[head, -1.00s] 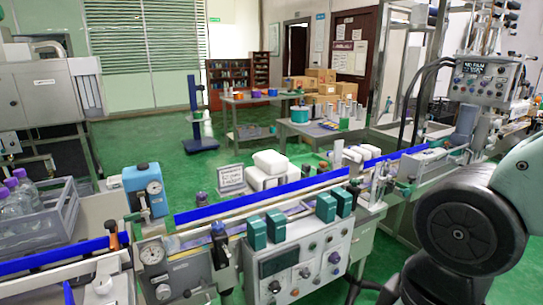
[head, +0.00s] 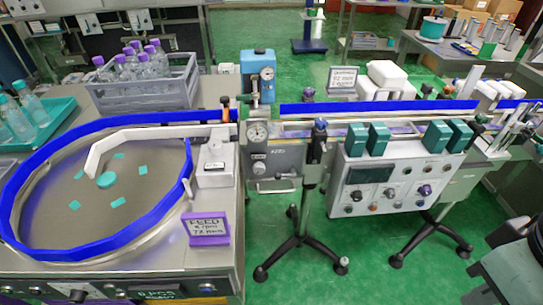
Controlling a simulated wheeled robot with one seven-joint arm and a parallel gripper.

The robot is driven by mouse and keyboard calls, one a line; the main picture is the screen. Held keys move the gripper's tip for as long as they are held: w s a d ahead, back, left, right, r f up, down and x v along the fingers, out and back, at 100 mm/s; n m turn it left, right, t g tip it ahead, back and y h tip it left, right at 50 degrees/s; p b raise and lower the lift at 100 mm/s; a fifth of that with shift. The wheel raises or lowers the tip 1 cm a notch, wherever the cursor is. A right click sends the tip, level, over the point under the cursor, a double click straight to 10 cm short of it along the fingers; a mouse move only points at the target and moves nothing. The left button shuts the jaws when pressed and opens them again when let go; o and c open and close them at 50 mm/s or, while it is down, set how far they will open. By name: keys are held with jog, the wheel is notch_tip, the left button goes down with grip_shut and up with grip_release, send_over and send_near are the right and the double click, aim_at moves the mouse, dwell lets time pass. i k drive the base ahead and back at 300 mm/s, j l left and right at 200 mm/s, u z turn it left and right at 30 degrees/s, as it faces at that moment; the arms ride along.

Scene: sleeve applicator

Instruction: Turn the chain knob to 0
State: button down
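A white control panel (head: 400,180) stands under the blue-railed conveyor at the right of the middle. It carries a dark display (head: 370,175) and several small knobs, among them a dark knob (head: 389,192) and a purple-tinted knob (head: 425,190). Their labels are too small to read, so I cannot tell which is the chain knob or where any pointer stands. Another dark knob (head: 77,295) is on the front of the round feed table at the lower left, partly cut by the frame. My gripper is not in view.
A round feed table with a blue rim (head: 60,140) fills the left. A grey crate (head: 125,92) of purple-capped bottles stands behind it. Black-footed stands (head: 300,245) rest on the green floor below the conveyor. Green floor (head: 370,265) is open in front of the panel.

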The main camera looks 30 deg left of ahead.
aim_at(259, 168)
jog(key=u, duration=1.25)
